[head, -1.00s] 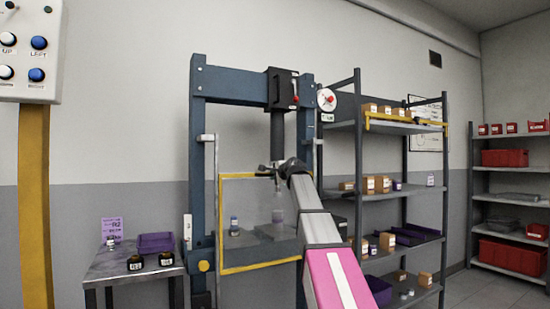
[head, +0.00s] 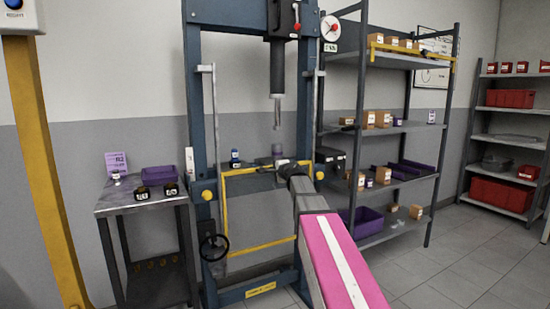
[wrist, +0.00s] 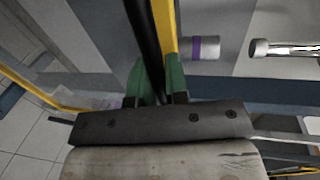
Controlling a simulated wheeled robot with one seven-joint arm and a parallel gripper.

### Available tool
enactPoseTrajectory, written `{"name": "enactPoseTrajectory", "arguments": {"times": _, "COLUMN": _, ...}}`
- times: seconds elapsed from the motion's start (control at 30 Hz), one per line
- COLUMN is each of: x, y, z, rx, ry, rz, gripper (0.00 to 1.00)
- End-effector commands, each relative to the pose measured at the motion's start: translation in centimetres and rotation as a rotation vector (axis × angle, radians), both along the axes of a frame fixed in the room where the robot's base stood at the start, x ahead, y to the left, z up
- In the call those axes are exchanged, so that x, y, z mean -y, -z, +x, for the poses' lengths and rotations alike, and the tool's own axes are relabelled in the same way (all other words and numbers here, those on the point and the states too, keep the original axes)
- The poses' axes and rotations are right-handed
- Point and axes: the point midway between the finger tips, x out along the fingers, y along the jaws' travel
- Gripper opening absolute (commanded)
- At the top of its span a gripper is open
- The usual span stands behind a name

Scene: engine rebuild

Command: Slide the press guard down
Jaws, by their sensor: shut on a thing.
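The press guard (head: 224,212), a clear panel in a yellow frame, hangs between the posts of the blue press (head: 195,110) in the head view. Its top edge is low, around the height of the press bed. My gripper (head: 277,167) is at the guard's top edge, right of its middle. In the wrist view my gripper's green fingertips (wrist: 158,88) are shut on a dark bar beside the guard's yellow edge (wrist: 163,25). My arm hides part of the guard's right side and the right post's lower part.
A purple-banded cylinder (wrist: 205,47) stands under the press ram (head: 277,75); a small blue-labelled bottle (head: 235,157) stands to its left. A handwheel (head: 214,247) is at the press's lower left. A side table (head: 140,204) stands left and a shelf rack (head: 400,128) right.

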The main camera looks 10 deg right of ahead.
Motion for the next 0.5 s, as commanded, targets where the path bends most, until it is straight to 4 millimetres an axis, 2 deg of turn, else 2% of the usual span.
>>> {"name": "enactPoseTrajectory", "arguments": {"times": 0.03, "x": 0.0, "y": 1.0, "z": -0.1, "rx": -0.003, "ry": -0.001, "rz": 0.0, "gripper": 0.0}}
{"name": "enactPoseTrajectory", "arguments": {"times": 0.2, "x": 0.0, "y": 2.7, "z": -0.1, "rx": -0.003, "ry": -0.002, "rz": -0.001, "gripper": 0.0}}
{"name": "enactPoseTrajectory", "arguments": {"times": 0.5, "x": 0.0, "y": 3.5, "z": 0.0, "rx": -0.001, "ry": -0.002, "rz": -0.001, "gripper": 0.0}}
